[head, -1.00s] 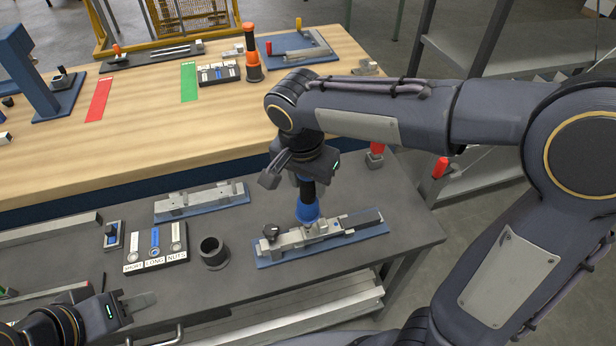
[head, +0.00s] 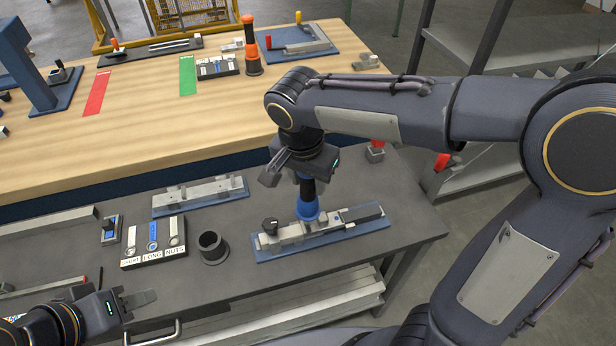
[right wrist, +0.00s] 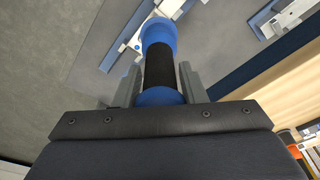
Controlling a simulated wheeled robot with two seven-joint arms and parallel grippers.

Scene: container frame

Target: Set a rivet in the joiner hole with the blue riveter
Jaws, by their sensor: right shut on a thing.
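The blue riveter (head: 307,205) is upright, its black grip in my right gripper (head: 300,178), which is shut on it. Its blue nose end is down at the fixture (head: 350,226) on the dark table, over the metal joiner (head: 290,234). The joiner hole and the riveter's tip are hidden, so I cannot tell whether the tip is in the hole. In the right wrist view the riveter (right wrist: 160,65) stands between both fingers (right wrist: 158,85). My left gripper (head: 132,300) is low at the left, away from the fixture, with its fingers close together; its opening is unclear.
A tray (head: 152,243) labelled SHORT, LONG and NUTS and a dark round cup (head: 213,248) stand left of the fixture. A second blue fixture (head: 200,196) lies behind. An orange riveter (head: 251,50) stands on the wooden bench (head: 180,120).

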